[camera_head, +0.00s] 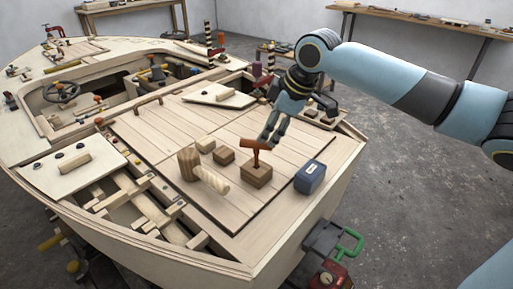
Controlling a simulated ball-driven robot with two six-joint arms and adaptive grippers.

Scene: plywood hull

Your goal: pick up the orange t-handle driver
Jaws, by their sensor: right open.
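The orange t-handle driver (256,146) stands upright with its shaft in a small brown wooden block (256,174) on the plywood deck. Its crossbar handle is on top. My right gripper (270,136) is open and comes down from the upper right, its fingertips close to the right end of the handle. I cannot tell whether the fingers touch the handle. My left gripper is not in view.
A blue box (310,177) stands on the deck right of the driver's block. The hull edge drops away at the right, near a green clamp handle (350,246).

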